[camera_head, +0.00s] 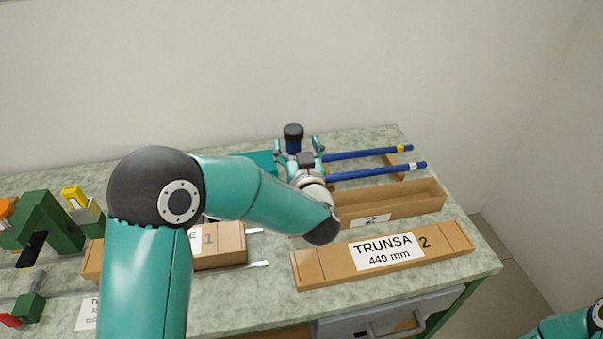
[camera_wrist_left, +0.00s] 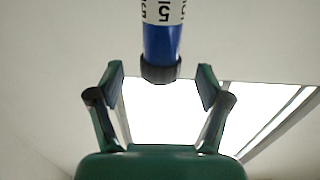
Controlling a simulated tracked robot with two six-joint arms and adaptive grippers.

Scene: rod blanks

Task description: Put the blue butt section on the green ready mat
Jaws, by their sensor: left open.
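The blue butt section (camera_head: 293,147) has a black cap and shows between the fingers of my left gripper (camera_head: 297,146) in the head view. In the left wrist view the blue section (camera_wrist_left: 161,42) hangs in from the top edge, with a white marked label and its dark cap between the fingertips. My left gripper (camera_wrist_left: 160,88) is open, with a visible gap on each side of the cap. A flat teal-green patch (camera_head: 262,159), seemingly the green ready mat, lies just left of the gripper, partly hidden by my arm. My right gripper is out of view.
Two blue rods (camera_head: 379,172) with banded ends lie right of the gripper. An open cardboard box (camera_head: 412,200) and a box labelled TRUNSA 440 mm (camera_head: 310,273) lie in front. A green fixture (camera_head: 62,232) stands at left. The wall is behind the table.

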